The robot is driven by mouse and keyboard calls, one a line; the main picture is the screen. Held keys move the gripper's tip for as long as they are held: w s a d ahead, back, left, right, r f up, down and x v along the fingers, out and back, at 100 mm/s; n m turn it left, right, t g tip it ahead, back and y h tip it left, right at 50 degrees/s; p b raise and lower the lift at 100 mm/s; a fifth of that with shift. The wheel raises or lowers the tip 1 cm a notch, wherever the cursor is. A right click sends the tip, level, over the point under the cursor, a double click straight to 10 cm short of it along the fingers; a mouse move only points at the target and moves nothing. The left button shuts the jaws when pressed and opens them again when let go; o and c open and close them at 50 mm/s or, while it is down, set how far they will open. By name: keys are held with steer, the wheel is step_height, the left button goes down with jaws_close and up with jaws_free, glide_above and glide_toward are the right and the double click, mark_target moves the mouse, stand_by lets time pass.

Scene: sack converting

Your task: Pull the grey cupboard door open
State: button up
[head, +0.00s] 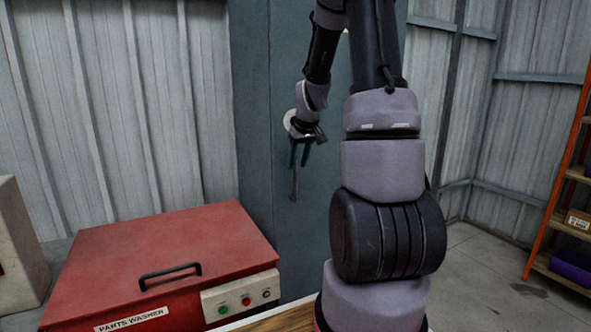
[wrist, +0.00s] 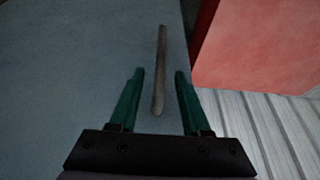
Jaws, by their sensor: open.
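The grey cupboard door (head: 318,210) stands upright behind my arm and appears closed; part of it is hidden by the arm. Its handle (head: 295,184) is a thin vertical grey bar on the door. My gripper (head: 299,158) is at the handle's upper part, with its teal fingers pointing down in the head view. In the wrist view the handle (wrist: 161,65) runs between the two open fingers of my gripper (wrist: 158,74), with a gap on each side. Neither finger visibly touches it. Whether the fingertips reach fully around the bar is hard to tell.
A red parts washer (head: 170,250) with a black lid handle and a button panel stands left of the cupboard, close beside it. An orange shelf rack (head: 560,185) is at the far right. Bare floor (head: 480,260) shows between the rack and my arm.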

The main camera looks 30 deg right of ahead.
steer(key=shift+x, duration=1.6)
jaws_close()
